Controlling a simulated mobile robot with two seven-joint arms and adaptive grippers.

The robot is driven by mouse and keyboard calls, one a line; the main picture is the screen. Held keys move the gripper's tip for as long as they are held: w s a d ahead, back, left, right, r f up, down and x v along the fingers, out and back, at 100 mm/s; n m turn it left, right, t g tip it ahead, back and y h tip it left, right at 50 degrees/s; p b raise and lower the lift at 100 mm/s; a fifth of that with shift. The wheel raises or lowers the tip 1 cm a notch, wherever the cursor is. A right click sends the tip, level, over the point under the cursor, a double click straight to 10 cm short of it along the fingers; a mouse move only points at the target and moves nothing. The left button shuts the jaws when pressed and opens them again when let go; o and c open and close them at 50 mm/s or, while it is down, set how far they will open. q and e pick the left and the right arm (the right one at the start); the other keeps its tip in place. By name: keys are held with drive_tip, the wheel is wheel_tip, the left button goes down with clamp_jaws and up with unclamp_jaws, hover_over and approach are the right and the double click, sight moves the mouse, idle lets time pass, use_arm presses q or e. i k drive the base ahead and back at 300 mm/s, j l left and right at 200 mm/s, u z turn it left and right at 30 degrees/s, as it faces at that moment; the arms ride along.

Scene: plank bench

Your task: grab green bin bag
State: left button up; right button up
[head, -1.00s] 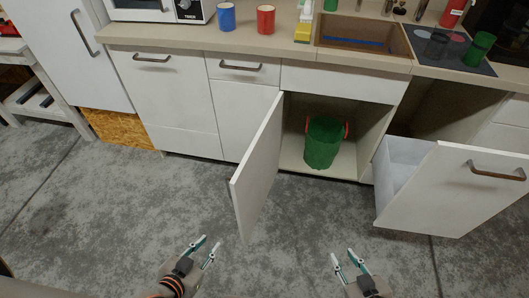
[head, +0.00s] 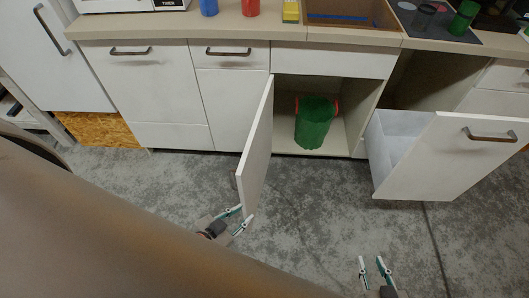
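The green bin bag (head: 315,124) stands upright inside the open cabinet under the counter, with red handles at its upper sides. My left gripper (head: 238,219) is low in front of the cabinet, close to the lower edge of the open door in the picture; whether it touches the door I cannot tell. Its fingers are apart with nothing between them. My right gripper (head: 371,264) is at the lower right over the floor, fingers apart and empty. Both grippers are well short of the bag. A large brown blurred shape covers the lower left and hides part of my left arm.
The open cabinet door (head: 256,148) stands out to the left of the bag. A pulled-out drawer (head: 447,158) with a white inside juts out at the right. The counter (head: 180,26) carries a blue cup (head: 209,7) and a red cup (head: 250,7). The grey floor (head: 310,215) between is clear.

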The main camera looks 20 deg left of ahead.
sight(314, 114)
drive_tip(key=k+j+z, duration=0.15)
drive_tip(key=j, duration=0.35)
drive_tip(key=j+z, duration=0.15)
drive_tip(key=j, duration=0.3)
drive_tip(key=k+j, duration=0.1)
drive_tip(key=j, duration=0.3)
drive_tip(key=k+j, duration=0.15)
drive_tip(key=j, duration=0.3)
drive_tip(key=k+j+z, duration=0.1)
drive_tip(key=j, duration=0.3)
drive_tip(key=i+l, duration=0.1)
drive_tip(key=l, duration=1.05)
drive_tip(key=i+l, duration=0.15)
drive_tip(key=l, duration=0.45)
drive_tip(key=i+l, duration=0.15)
drive_tip(key=l, duration=0.15)
drive_tip(key=i+l, duration=0.15)
drive_tip(key=l, duration=0.2)
drive_tip(key=i+l, duration=0.15)
drive_tip(key=l, duration=0.15)
drive_tip(key=i+l, duration=0.75)
drive_tip(key=i, duration=0.15)
drive_tip(key=j+u, duration=0.05)
